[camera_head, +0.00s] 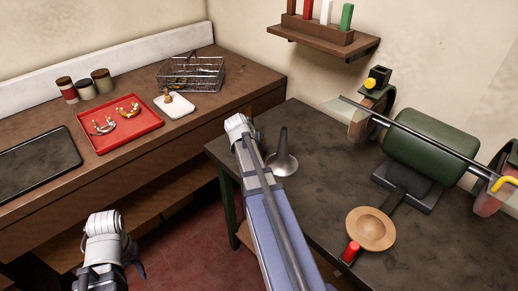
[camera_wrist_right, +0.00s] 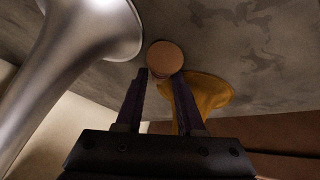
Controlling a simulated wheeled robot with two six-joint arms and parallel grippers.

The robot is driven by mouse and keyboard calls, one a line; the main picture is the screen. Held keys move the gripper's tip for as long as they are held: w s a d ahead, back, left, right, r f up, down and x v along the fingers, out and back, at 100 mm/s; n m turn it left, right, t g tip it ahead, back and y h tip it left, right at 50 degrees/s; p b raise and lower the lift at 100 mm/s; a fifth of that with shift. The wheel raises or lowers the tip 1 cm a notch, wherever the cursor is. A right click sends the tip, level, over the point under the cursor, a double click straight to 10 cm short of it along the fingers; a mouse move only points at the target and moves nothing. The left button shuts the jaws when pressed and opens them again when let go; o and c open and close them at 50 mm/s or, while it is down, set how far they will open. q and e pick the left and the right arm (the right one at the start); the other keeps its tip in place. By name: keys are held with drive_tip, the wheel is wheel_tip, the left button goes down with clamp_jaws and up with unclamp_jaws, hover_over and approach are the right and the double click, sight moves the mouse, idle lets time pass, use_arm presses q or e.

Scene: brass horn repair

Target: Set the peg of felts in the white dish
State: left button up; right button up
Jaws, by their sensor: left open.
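The white dish (camera_head: 182,110) sits on the brown bench, with a small tan-and-brown piece (camera_head: 168,97) on it that may be a peg. My right gripper (camera_wrist_right: 161,75) is by the grey bench's left end, left of the silver cone (camera_head: 282,162). Its tips are hidden in the head view. In the right wrist view, a round tan disc (camera_wrist_right: 165,56) shows at its fingertips. I cannot tell whether the disc belongs to the peg of felts or whether the fingers grip it. My left gripper (camera_head: 138,270) is low at the left, above the floor, away from the dish.
A red tray (camera_head: 120,139) with brass pieces, jars (camera_head: 84,89), a wire basket (camera_head: 212,72) and a dark tray (camera_head: 38,163) stand around the dish. A green polishing motor (camera_head: 430,145) and a wooden bowl (camera_head: 370,229) are on the grey bench. A yellow-brown piece (camera_wrist_right: 210,92) lies beyond my right fingers.

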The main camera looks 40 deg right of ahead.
drive_tip(key=o, duration=0.3)
drive_tip(key=shift+r, duration=0.1)
drive_tip(key=shift+r, duration=0.15)
drive_tip(key=p+v, duration=1)
drive_tip(key=v, duration=0.1)
drive_tip(key=shift+a+r, duration=0.25)
drive_tip(key=shift+a, duration=0.1)
drive_tip(key=shift+s, duration=0.15)
